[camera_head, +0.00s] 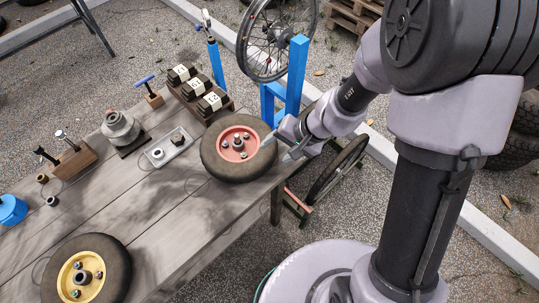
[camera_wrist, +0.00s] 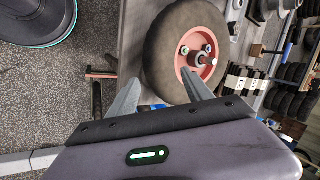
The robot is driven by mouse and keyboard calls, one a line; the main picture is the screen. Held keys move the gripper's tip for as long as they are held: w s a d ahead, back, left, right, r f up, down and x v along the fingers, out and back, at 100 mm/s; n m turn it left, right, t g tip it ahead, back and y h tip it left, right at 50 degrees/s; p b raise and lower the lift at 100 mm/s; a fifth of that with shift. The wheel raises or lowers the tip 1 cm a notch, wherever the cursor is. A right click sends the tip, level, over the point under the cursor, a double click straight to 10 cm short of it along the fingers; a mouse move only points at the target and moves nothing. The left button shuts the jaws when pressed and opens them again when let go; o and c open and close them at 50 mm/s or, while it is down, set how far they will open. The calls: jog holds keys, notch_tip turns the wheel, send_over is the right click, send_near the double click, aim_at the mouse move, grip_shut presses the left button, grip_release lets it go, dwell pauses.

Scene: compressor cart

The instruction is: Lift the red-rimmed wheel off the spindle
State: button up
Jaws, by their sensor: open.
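The red-rimmed wheel (camera_head: 238,147) has a dark tyre and lies flat over the right end of the wooden bench, with a hub or spindle end showing at its centre. My gripper (camera_head: 281,147) is at the wheel's right edge, its fingers apart. In the wrist view the wheel (camera_wrist: 160,55) fills the upper middle, with coloured nuts around its hub. There my gripper (camera_wrist: 160,92) shows two separated fingers at the near edge of the tyre, with nothing clearly held between them. I cannot tell whether a finger touches the tyre. The spindle below the rim is hidden.
A yellow-rimmed wheel (camera_head: 86,274) lies at the bench's near left. A blue stand (camera_head: 296,75) with a spoked wheel (camera_head: 268,38) rises beyond the bench. The bench (camera_head: 165,213) is bare in front.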

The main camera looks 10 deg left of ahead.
aim_at(267, 155)
jog(key=b+x, duration=0.2)
jog(key=x, duration=0.5)
jog(key=shift+a+f+b, duration=0.15)
jog(key=shift+f+b, duration=0.15)
grip_shut()
jog(key=shift+c, duration=0.7)
grip_release()
jog(key=shift+r, duration=0.1)
jog(key=c, duration=1)
jog(key=shift+w+r, duration=0.1)
jog(key=shift+r, duration=0.15)
grip_shut()
jog(key=shift+r+p, duration=3.85)
jog(key=shift+r, duration=1.2)
